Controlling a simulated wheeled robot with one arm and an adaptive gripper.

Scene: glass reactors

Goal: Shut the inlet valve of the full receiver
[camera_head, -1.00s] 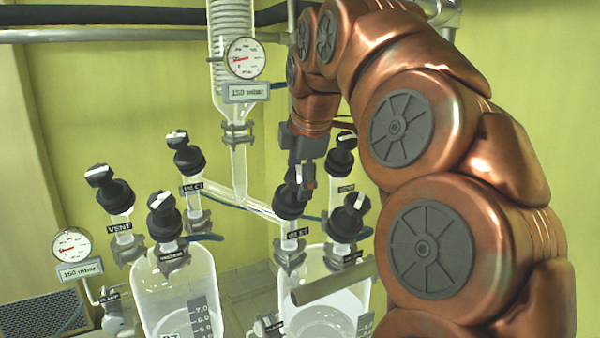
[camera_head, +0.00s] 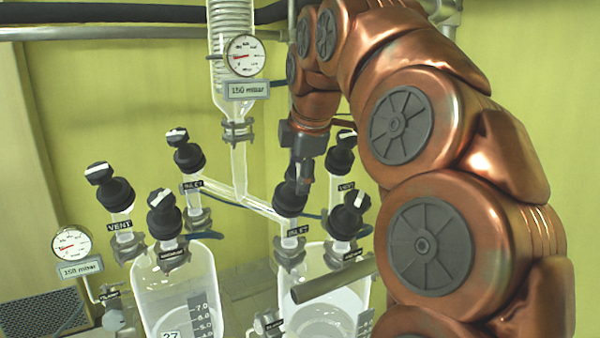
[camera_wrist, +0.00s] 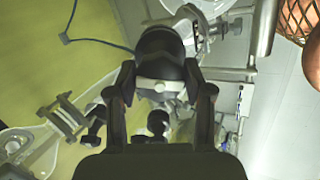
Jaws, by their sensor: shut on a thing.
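Two glass receivers stand side by side, the left receiver (camera_head: 150,285) and the right receiver (camera_head: 290,310), each with pale liquid visible. My gripper (camera_head: 303,180) is over the right receiver's inlet valve (camera_head: 291,200), a black knob above an INLET label. In the wrist view, my gripper (camera_wrist: 160,95) has its two fingers on either side of the black knob (camera_wrist: 160,62), shut on it; a white mark shows on the knob. The left receiver's inlet valve (camera_head: 188,156) has its own black knob. My gripper partly hides the right inlet knob's top in the head view.
Vent valves (camera_head: 112,190) and (camera_head: 342,155) and further black-knobbed valves (camera_head: 164,215) and (camera_head: 348,215) crowd around the receivers. A glass condenser (camera_head: 232,100) with a pressure gauge (camera_head: 244,56) rises behind. A second gauge (camera_head: 72,243) stands at left.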

